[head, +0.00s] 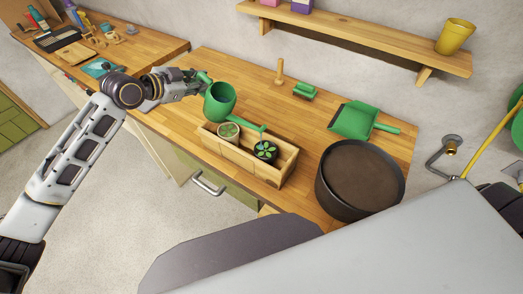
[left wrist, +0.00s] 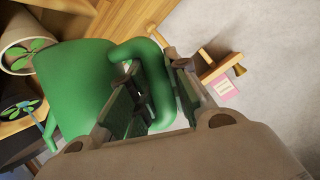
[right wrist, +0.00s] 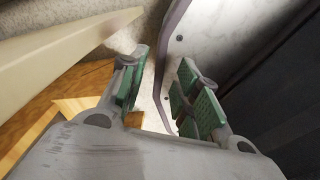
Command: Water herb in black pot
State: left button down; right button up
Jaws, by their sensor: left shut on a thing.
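The green watering can (head: 219,103) is held up over the workbench; it also shows in the left wrist view (left wrist: 75,85). My left gripper (head: 203,84) is shut on its handle (left wrist: 160,80). The spout points right in the head view, its end close above the black pot (head: 265,152) with a leafy herb. The black pot also shows at the left of the left wrist view (left wrist: 18,122).
A wooden planter box (head: 279,168) holds the black pot and a paler pot (head: 228,131). A large dark round container (head: 359,178) stands to its right. A green dustpan (head: 355,120) and green brush (head: 304,91) lie behind. A wall shelf (head: 350,32) hangs above the bench.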

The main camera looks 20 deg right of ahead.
jog(key=shift+a, duration=0.1)
pick_arm(q)
jog(key=shift+w+f+n, duration=0.1)
jog(key=shift+f+n, duration=0.2)
jog(key=shift+f, duration=0.3)
jog(key=shift+w+a+f+g, duration=0.15)
jog(key=shift+f+g, duration=0.15)
jog(key=shift+f, duration=0.2)
jog(key=shift+f+n+h, duration=0.25)
jog(key=shift+n+h, duration=0.15)
pick_arm(e)
jog(key=shift+w+d+f, duration=0.1)
jog(key=shift+d+f, duration=0.1)
jog(key=shift+d, duration=0.3)
jog(key=shift+a, duration=0.1)
